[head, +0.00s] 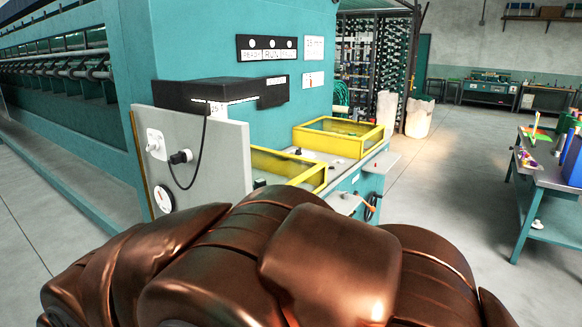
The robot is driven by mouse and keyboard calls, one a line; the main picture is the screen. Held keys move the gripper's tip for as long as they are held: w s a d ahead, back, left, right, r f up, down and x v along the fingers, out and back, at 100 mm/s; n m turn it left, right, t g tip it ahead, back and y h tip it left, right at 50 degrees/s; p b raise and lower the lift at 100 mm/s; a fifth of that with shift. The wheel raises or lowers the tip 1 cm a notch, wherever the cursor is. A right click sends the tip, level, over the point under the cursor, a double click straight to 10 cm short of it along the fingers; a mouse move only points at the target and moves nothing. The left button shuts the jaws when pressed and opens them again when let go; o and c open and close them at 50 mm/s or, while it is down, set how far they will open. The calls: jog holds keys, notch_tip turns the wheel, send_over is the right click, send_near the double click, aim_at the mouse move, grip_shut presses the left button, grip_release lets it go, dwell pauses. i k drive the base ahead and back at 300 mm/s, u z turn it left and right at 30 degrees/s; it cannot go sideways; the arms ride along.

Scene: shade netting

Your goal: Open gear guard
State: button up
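Two yellow-framed covers with see-through panels sit on the teal machine's low bench, and either could be the gear guard. The far cover (338,124) appears to rest flat on the bench top. The near cover (318,178) is partly hidden behind a grey panel and my copper-coloured arm, so I cannot tell whether it is shut. My gripper does not show; my arm links fill the lower middle of the head view.
The grey panel (220,150) with a plug and cable stands left of the covers. A black box (215,92) sits behind it. A worktable (545,168) with coloured items stands at the right. Open floor (450,180) lies between the bench and the worktable.

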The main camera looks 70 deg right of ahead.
aim_at(319, 165)
jog(key=z, duration=2.7)
jog(key=k, duration=0.75)
jog(key=u, duration=1.2)
jog(key=i, duration=0.5)
jog(key=u, duration=0.05)
